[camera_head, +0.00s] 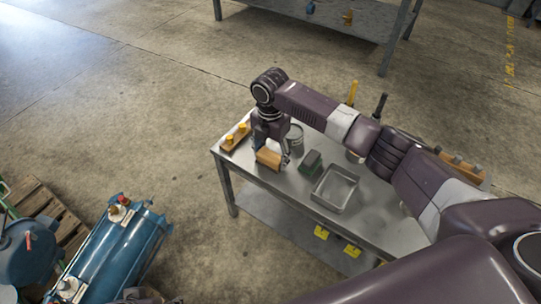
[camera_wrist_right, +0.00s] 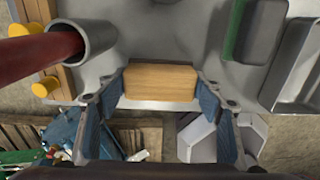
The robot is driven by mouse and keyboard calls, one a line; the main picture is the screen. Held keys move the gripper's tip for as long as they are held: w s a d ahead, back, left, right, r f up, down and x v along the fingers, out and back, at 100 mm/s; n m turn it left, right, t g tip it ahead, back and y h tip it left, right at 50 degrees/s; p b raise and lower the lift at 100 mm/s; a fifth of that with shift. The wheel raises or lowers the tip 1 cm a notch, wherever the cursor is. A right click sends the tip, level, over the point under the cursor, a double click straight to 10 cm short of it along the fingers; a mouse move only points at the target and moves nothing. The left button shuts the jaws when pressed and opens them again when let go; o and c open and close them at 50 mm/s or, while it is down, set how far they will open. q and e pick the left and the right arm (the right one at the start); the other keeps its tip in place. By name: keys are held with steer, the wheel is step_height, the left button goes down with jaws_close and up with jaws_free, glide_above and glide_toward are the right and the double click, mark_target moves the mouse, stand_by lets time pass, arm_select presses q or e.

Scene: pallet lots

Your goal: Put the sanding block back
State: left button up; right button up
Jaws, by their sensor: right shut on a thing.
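The sanding block (camera_head: 268,158), a plain wooden block, is at the front left part of the metal table (camera_head: 292,190). My right gripper (camera_head: 270,148) reaches down from above and is shut on it. In the right wrist view the sanding block (camera_wrist_right: 160,84) sits between the two blue-padded fingers (camera_wrist_right: 160,105), close to the table's front edge. I cannot tell whether it touches the table top. My left gripper is not in view.
A wooden strip with yellow knobs (camera_head: 235,138) lies left. A red-brown rod (camera_wrist_right: 40,48) shows in the wrist view. Blue tank (camera_head: 120,245) on the floor.

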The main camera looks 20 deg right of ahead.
mark_target(270, 155)
steer(key=o, duration=1)
steer(key=shift+f, duration=0.1)
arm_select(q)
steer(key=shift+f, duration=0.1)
arm_select(e)
step_height(270, 155, up, 12)
steer(key=p, duration=0.3)
steer(key=s+a+f+m+t+y, duration=0.3)
steer(key=s+a+f+m+y, duration=0.1)
steer(key=s+a+f+m, duration=0.75)
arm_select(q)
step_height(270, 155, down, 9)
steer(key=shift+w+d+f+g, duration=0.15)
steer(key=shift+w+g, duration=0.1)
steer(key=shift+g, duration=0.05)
arm_select(e)
steer(key=s+d+f+m+h, duration=0.3)
steer(key=s+d+f+m, duration=0.9)
steer(key=s, duration=0.6)
step_height(270, 155, down, 3)
steer(key=shift+s+d+f+h, duration=0.15)
steer(key=shift+s+d+h, duration=0.25)
steer(key=shift+d, duration=0.85)
